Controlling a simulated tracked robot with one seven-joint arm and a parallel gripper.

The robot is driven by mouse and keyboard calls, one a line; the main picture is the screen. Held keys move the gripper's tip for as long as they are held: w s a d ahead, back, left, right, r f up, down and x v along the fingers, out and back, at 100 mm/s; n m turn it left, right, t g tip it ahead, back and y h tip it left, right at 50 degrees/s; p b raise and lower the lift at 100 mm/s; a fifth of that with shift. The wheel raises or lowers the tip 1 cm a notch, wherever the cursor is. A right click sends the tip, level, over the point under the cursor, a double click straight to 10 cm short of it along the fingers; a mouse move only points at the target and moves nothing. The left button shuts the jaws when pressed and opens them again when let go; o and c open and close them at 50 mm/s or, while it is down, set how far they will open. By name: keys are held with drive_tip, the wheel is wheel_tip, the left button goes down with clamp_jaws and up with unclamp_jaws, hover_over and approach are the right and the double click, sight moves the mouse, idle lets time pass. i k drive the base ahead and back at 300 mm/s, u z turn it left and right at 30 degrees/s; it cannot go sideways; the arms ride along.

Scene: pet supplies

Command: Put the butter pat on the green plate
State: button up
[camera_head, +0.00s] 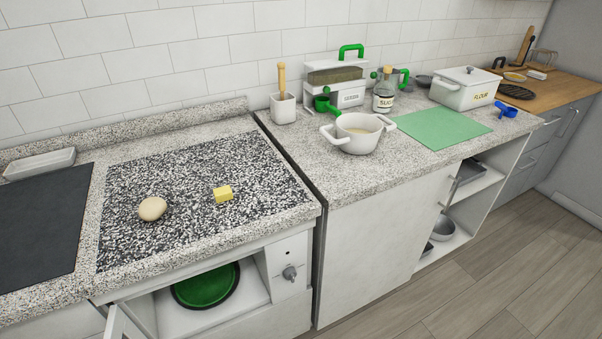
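The butter pat (223,195) is a small yellow block. It lies on the black-and-white speckled inset of the left counter. The green plate (205,287) is round with a dark rim. It sits inside an open white compartment (262,290) below that counter, under the worktop's front edge. The plate looks empty, though its back part is partly hidden in shade. My gripper is not in view.
A beige round lump (152,209) lies left of the butter. A dark flat panel (40,232) is at far left. A white pot (358,132), a green mat (442,128) and a flour box (465,90) stand on the right counter. A knob (290,272) is right of the compartment.

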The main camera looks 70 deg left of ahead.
sight(209, 288)
drive_tip(key=i, duration=0.4)
drive_tip(key=u, duration=3.4)
drive_tip(key=i, duration=1)
drive_tip(key=z, duration=0.2)
drive_tip(key=k, duration=0.75)
